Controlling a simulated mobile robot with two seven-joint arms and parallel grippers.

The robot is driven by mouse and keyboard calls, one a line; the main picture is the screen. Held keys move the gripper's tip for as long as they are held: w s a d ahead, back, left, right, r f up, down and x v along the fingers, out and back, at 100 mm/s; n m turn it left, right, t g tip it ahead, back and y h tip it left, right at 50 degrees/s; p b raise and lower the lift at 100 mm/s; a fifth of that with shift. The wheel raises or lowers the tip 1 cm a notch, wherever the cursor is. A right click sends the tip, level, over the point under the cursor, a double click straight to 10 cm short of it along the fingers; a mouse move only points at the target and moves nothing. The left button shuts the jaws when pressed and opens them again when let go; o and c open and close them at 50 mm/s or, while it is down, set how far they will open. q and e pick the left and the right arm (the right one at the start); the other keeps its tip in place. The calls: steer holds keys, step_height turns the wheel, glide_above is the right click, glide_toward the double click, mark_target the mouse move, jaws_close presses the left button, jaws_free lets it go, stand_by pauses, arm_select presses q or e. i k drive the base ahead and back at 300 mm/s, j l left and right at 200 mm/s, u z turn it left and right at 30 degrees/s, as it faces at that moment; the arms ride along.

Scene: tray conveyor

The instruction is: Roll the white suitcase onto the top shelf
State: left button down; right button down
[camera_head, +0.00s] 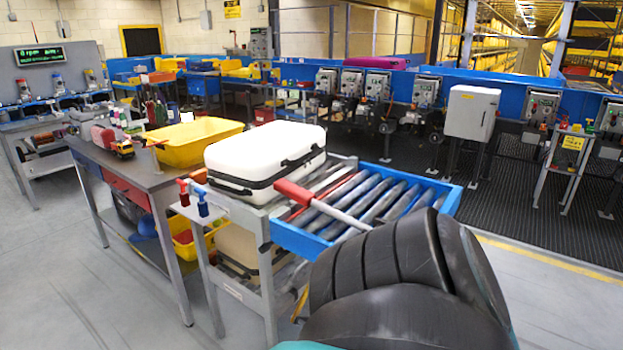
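The white suitcase (262,150) lies flat in the middle of the camera_head view. It has black trim and a black handle on its right-facing side. It rests on the top level of a grey metal rack (245,215), at the left end of a roller bed (370,200) with a blue frame. A red-and-white bar (320,204) lies across the rollers just right of the suitcase. Neither my left nor my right gripper can be made out. A dark ribbed form fills the lower right and hides part of the roller bed's near side.
A beige case (240,245) sits on the rack's lower level. Left of the rack stands a workbench (150,180) with a yellow bin (192,142). Red and blue clamps (201,200) stand at the rack's left corner. Open floor (75,270) lies at front left.

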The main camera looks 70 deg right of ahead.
mark_target(245, 166)
steer(key=i+l+z, duration=0.15)
steer(key=i+z, duration=0.2)
steer(key=i+l+z, duration=0.1)
steer(key=i+z, duration=0.15)
steer(key=z, duration=0.15)
steer(key=i+z, duration=0.35)
